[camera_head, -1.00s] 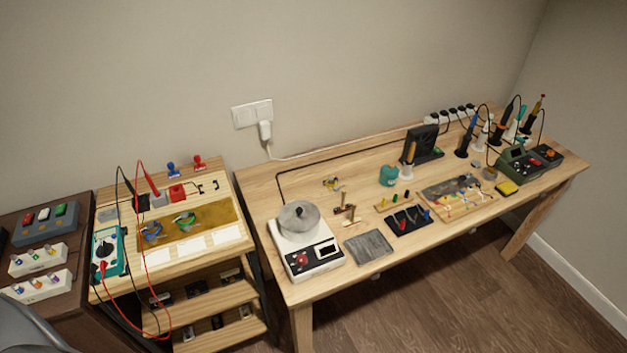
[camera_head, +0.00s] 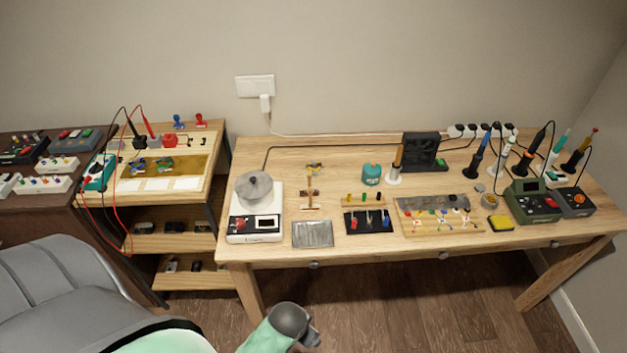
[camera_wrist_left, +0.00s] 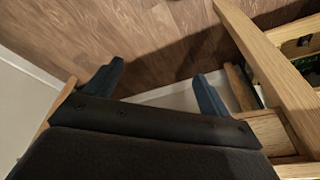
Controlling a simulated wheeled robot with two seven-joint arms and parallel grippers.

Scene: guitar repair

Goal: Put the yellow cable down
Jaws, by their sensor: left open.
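My left gripper (camera_wrist_left: 159,70) is open in the left wrist view, with two blue fingers apart and nothing between them. Below it there is wooden floor, with a wooden frame to the right. In the head view, part of my left arm shows at the bottom, below the front edge of the workbench. I cannot make out a yellow cable for certain. A wooden board (camera_head: 408,229) on the workbench carries small coloured pieces, some yellow, too small to identify. My right gripper is not in view.
The workbench (camera_head: 345,259) holds a scale with a pot (camera_head: 254,190), a grey metal plate (camera_head: 312,234), a black tray (camera_head: 368,223), a yellow sponge (camera_head: 500,223) and soldering tools at the right. A shelf unit (camera_head: 190,243) stands left. Open floor lies in front.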

